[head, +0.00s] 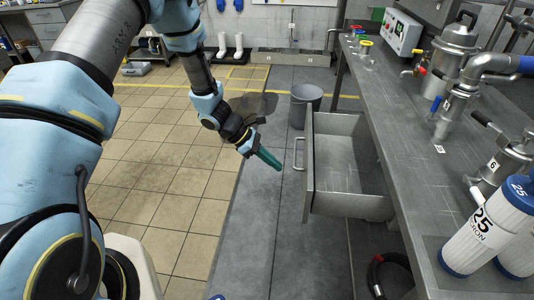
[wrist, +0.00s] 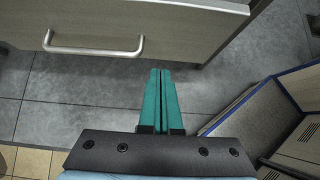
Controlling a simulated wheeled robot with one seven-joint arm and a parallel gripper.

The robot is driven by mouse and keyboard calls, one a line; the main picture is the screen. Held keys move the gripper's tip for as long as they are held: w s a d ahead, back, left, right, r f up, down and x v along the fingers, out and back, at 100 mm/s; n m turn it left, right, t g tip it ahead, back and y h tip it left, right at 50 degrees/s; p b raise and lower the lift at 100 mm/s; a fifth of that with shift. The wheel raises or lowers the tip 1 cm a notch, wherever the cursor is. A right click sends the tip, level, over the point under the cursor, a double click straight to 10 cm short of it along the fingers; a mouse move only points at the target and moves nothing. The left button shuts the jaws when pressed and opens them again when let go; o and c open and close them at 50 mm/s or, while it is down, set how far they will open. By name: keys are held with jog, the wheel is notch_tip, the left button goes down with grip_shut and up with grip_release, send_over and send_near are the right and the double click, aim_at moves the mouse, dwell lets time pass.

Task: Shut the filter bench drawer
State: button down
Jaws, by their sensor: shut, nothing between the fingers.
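The filter bench drawer (head: 345,170) stands pulled out from under the steel bench in the head view, and it looks empty. Its front panel with a bar handle (head: 298,153) faces left. In the wrist view the drawer front (wrist: 200,22) runs along the top with its handle (wrist: 95,47) at upper left. My gripper (head: 278,165) has green fingers, shut and empty. It is just left of the drawer front, apart from it in the head view. In the wrist view its fingertips (wrist: 160,72) lie right of the handle, near the panel's lower edge; contact cannot be told.
The steel bench (head: 405,155) carries metal vessels and blue-capped filter cartridges (head: 485,235). A grey bin (head: 305,103) stands on the floor behind the drawer. A dark coiled hose (head: 388,275) lies under the bench. The tiled floor at left is clear.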

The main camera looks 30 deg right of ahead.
jog(key=s+d+f+p, duration=0.2)
jog(key=s+d, duration=0.2)
jog(key=d, duration=0.1)
jog(key=shift+f, duration=0.3)
jog(key=shift+s, duration=0.1)
jog(key=shift+s+d, duration=0.1)
jog(key=shift+d, duration=0.05)
